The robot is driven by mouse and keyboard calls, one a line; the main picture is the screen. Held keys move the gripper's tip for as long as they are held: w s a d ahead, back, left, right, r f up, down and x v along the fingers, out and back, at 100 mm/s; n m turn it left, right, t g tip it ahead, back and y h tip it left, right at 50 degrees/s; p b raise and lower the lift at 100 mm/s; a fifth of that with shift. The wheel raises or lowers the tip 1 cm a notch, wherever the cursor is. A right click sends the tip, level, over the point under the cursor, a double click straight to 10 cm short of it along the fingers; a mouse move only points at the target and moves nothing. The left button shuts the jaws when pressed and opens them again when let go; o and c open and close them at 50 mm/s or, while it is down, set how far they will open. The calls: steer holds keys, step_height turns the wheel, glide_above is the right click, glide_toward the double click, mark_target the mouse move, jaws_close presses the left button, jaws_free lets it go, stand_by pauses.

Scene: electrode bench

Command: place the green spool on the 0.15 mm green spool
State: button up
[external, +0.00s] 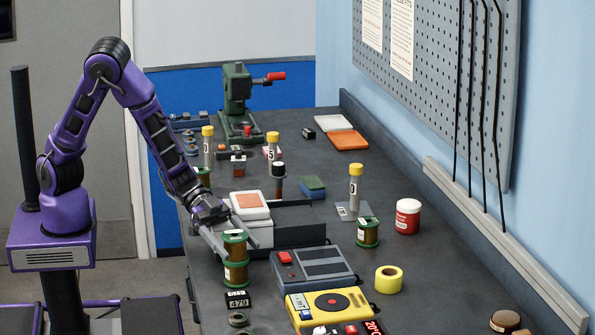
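Two green-flanged spools with brown windings form an upright stack at the near left of the bench. The upper green spool (235,247) sits directly over the lower green spool (236,273), with no clear gap between them. My gripper (226,246) is at the upper spool, and one pale finger shows along its left side. The other finger is not clear, so I cannot tell whether the gripper grips the spool. Another green spool (368,233) stands apart at the right, and one more (203,177) is partly hidden behind my arm. The diameter labels are too small to read.
A grey device (313,268) and a yellow meter (327,304) lie right of the stack. A small display reading 479 (238,301) is in front. An orange-topped white device (250,205) is behind. Yellow tape (389,280) and a red-white jar (408,217) stand right.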

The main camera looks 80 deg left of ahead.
steer(key=shift+r, duration=0.15)
steer(key=shift+a+r, duration=0.15)
steer(key=shift+a, duration=0.1)
steer(key=b+v, duration=0.7)
steer(key=v, duration=0.4)
steer(key=shift+s, duration=0.3)
steer(key=shift+a, duration=0.15)
